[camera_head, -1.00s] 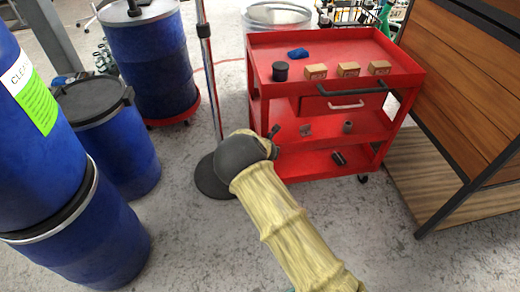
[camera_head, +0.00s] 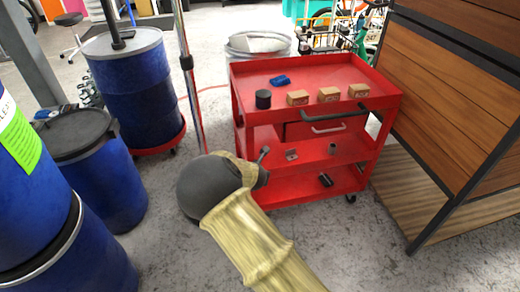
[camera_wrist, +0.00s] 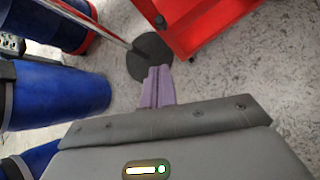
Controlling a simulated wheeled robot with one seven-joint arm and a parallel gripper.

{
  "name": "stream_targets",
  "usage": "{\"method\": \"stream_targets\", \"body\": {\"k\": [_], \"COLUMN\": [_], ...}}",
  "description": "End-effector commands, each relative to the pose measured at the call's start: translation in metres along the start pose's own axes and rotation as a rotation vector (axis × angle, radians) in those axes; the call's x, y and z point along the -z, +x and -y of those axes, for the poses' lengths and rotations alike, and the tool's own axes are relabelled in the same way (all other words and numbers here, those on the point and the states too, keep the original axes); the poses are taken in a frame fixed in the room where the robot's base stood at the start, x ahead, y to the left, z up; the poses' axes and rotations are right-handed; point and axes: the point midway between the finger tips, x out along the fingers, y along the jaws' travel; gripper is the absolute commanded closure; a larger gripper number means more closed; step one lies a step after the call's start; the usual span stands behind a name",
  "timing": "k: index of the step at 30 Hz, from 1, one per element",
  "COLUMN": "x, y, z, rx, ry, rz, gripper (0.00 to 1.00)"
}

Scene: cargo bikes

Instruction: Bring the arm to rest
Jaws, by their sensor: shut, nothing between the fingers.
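My gripper (camera_wrist: 158,88) shows in the wrist view with its purple fingers together and nothing between them. It points over the grey floor, towards the dark round base (camera_wrist: 150,56) of a pole stand. In the head view my arm, in a yellowish sleeve with a dark rounded joint, reaches up from the bottom in front of the red cart (camera_head: 312,70). The fingers cannot be made out in the head view.
The cart's top holds a black cup (camera_head: 263,99), a blue item (camera_head: 280,80) and small boxes (camera_head: 329,95). Blue barrels (camera_head: 137,90) stand left, with the stand's pole (camera_head: 187,75) beside them. A wooden-panelled unit (camera_head: 450,80) stands right. Bare floor lies between.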

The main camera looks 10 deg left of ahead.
Motion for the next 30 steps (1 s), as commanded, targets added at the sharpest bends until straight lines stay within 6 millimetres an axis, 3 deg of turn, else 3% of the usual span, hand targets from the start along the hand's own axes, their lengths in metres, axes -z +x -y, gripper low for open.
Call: {"method": "stream_targets", "body": {"k": [4,7,11,13,21,30], "x": [0.001,-0.005,-0.019,-0.028,-0.038,-0.019], "y": [-0.001,-0.004,-0.018,-0.030,-0.100,-0.194], "z": [-0.002,0.009,0.045,0.073,0.172,0.242], "rx": [-0.001,0.016,0.074,0.119,0.302,0.488], "ry": [0.002,0.064,0.290,0.474,1.231,1.988], "rz": [-0.001,-0.002,-0.004,-0.003,0.019,0.089], "gripper": [1.00,1.00,1.00,1.00,1.00,1.00]}}
